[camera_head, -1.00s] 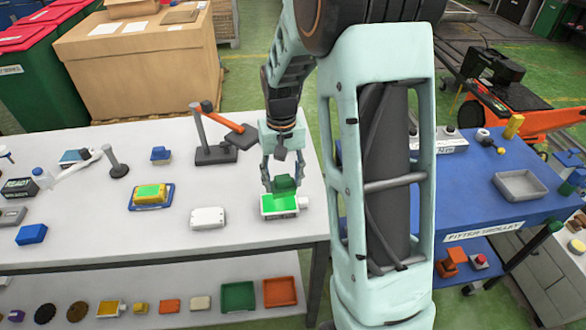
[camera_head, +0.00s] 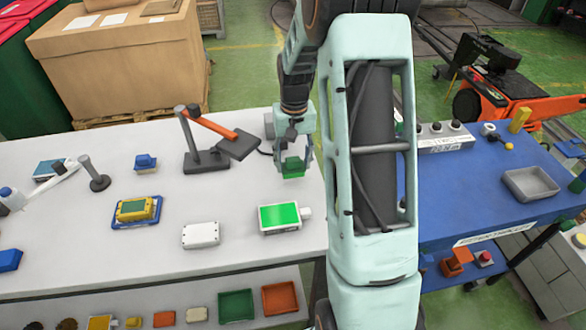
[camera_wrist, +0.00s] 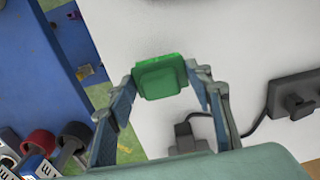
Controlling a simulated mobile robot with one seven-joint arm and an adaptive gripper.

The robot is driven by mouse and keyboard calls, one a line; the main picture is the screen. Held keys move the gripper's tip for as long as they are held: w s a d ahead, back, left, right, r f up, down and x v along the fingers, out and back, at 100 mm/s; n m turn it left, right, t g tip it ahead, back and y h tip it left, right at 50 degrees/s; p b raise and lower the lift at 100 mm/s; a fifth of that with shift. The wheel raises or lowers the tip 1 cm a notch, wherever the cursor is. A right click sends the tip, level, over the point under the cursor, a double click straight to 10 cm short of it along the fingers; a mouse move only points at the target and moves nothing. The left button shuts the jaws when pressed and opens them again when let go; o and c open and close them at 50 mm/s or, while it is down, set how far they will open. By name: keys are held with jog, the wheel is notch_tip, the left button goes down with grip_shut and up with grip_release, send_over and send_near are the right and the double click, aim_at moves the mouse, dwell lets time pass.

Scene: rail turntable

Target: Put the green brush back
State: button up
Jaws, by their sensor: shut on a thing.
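My gripper (camera_head: 293,168) is shut on the green brush (camera_head: 293,166) and holds it above the white bench, near its right edge. In the wrist view the green brush (camera_wrist: 159,77) sits between the two fingertips of my gripper (camera_wrist: 165,80), over white bench top and close to the bench's edge. A white-framed device with a plain green face (camera_head: 280,215) lies on the bench just in front of the brush, apart from it.
A blue trolley top (camera_head: 470,215) with a grey tray (camera_head: 531,182) stands at the right. An orange-armed stand (camera_head: 205,150), a yellow device on a blue tray (camera_head: 136,210) and a white box (camera_head: 201,235) are on the bench (camera_head: 90,260). A grey plug and cable (camera_wrist: 190,135) lie near the brush.

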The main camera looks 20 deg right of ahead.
aim_at(293, 169)
jog(key=shift+f, duration=1.65)
jog(key=shift+f, duration=0.2)
jog(key=o, duration=1.1)
jog(key=shift+o, duration=0.2)
jog(key=shift+r, duration=0.2)
notch_tip(293, 169, up, 12)
jog(key=shift+d+r, duration=0.1)
